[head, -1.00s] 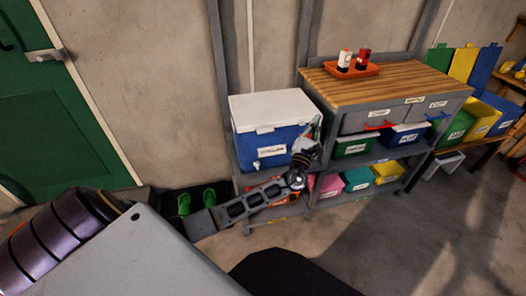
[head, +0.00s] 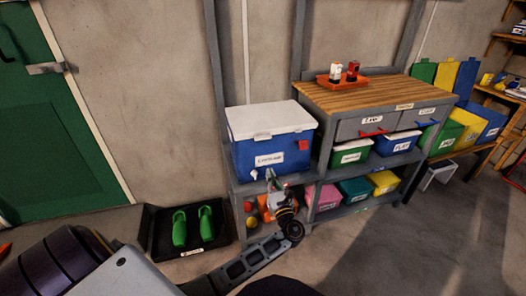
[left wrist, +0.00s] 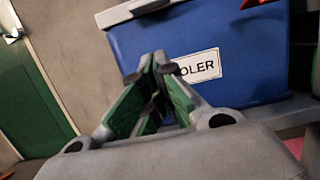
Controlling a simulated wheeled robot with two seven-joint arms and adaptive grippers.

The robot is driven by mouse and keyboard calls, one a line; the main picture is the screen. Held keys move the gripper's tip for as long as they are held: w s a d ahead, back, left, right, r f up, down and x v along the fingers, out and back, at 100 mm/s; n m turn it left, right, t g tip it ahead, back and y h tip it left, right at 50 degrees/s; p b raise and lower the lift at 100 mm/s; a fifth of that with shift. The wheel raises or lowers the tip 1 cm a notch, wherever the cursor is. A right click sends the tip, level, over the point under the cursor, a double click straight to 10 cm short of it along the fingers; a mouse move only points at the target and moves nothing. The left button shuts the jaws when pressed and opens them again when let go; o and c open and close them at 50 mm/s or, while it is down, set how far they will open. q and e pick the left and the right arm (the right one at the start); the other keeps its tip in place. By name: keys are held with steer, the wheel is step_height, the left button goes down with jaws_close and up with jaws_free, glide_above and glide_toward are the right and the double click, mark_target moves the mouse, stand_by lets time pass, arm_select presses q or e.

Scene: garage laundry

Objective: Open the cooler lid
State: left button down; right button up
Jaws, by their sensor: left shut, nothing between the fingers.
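The blue cooler (head: 240,155) with a white lid (head: 268,118) stands on the shelf unit, left of the wooden-topped section. Its lid is down. A white label and a small white spigot show on its front. In the left wrist view the cooler (left wrist: 255,85) fills the upper middle, with part of the white lid (left wrist: 150,10) at the top. My left gripper (head: 270,176) is in front of the cooler's lower front. In the left wrist view its fingertips (left wrist: 155,60) are together and empty, covering part of the label. My right gripper is not in view.
Right of the cooler is a wooden counter (head: 375,92) with an orange tray (head: 342,80). Labelled bins and orange and yellow items fill the shelves below. Green clogs in a black tray (head: 160,243) lie on the floor at left, near a green door (head: 65,140).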

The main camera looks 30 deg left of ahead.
mark_target(261, 142)
arm_select(q)
steer(key=shift+w+a, duration=0.1)
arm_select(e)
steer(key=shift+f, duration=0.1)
arm_select(q)
steer(key=b+x, duration=0.2)
steer(key=x, duration=0.8)
steer(key=shift+r, duration=0.85)
steer(key=shift+r+b, duration=0.35)
steer(key=shift+r, duration=0.8)
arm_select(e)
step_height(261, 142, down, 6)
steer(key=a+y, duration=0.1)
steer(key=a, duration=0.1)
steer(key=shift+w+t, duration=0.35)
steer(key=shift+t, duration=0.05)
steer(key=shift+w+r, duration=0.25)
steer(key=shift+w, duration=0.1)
arm_select(q)
steer(key=shift+r+p, duration=0.25)
steer(key=shift+p, duration=0.2)
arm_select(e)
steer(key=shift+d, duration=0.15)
